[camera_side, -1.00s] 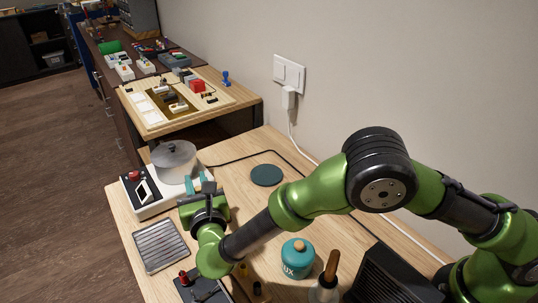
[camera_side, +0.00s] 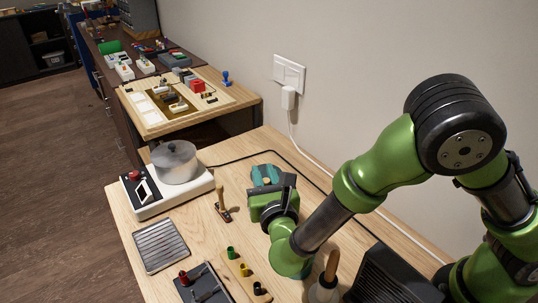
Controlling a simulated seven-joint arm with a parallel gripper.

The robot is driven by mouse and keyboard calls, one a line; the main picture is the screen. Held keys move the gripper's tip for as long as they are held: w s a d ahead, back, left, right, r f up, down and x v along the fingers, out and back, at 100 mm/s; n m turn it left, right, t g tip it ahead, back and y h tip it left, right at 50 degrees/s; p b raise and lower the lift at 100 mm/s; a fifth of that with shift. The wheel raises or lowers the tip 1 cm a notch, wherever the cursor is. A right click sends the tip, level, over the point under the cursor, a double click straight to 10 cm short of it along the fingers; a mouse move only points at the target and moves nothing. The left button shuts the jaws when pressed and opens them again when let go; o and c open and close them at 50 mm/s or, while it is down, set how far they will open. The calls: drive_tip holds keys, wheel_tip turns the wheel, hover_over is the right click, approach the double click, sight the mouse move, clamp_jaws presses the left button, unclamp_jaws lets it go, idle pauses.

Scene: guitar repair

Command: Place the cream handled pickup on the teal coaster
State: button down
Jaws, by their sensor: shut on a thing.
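My gripper (camera_side: 267,178) points away from the camera, over or just in front of the dark teal coaster (camera_side: 266,167). The rest of that piece is hidden behind the gripper. Most of the coaster is covered too, so I cannot tell whether the piece touches it. Another upright piece with a pale tan handle and dark base (camera_side: 222,205) stands on the table to the left of the gripper.
A white hotplate with a lidded pot (camera_side: 174,163) stands at the left. A metal grill tray (camera_side: 160,246), a dark tool tray (camera_side: 207,286) and a wooden strip with coloured knobs (camera_side: 242,272) lie in front. A cable runs behind the coaster.

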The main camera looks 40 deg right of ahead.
drive_tip(key=w+d+r+m+g+h, duration=0.1)
drive_tip(key=w+d+r+m+h, duration=0.15)
drive_tip(key=w+d, duration=0.45)
drive_tip(key=w+d+r+m+g+h, duration=0.1)
drive_tip(key=w+d+r+g+h, duration=0.15)
drive_tip(key=w+d, duration=0.4)
drive_tip(key=shift+n+t+y, duration=0.25)
drive_tip(key=shift+t+y, duration=0.15)
drive_tip(key=shift+t, duration=0.15)
drive_tip(key=shift+s+d+f, duration=0.2)
drive_tip(key=shift+f, duration=1.4)
drive_tip(key=shift+s+d+f, duration=0.15)
drive_tip(key=shift+f, duration=1.5)
drive_tip(key=shift+s+d+f, duration=0.2)
drive_tip(key=shift+f, duration=1.4)
drive_tip(key=shift+f, duration=0.1)
drive_tip(key=c, duration=1)
unclamp_jaws()
